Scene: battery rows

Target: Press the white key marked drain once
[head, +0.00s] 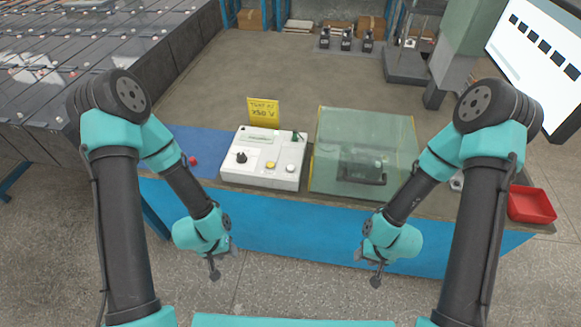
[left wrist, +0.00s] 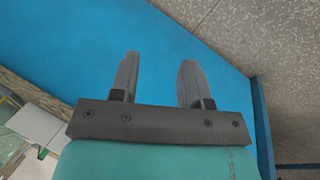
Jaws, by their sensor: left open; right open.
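A white control box (head: 262,158) sits on the bench in the head view. It carries a black knob (head: 241,157), a yellow key (head: 270,165) and a white key (head: 290,168) near its right end. The lettering by the keys is too small to read. My left gripper (head: 214,268) is open and empty, in front of the bench, below and left of the box. Its two spread fingers (left wrist: 160,62) show in the left wrist view against the blue bench front. My right gripper (head: 377,272) is open and empty, in front of the bench, to the right of the box.
A clear greenish cover (head: 365,135) with a black handle stands right of the box. A yellow sign (head: 263,112) stands behind the box. A red button (head: 193,160) is left of it, on a blue mat (head: 205,142). A red tray (head: 531,205) lies far right.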

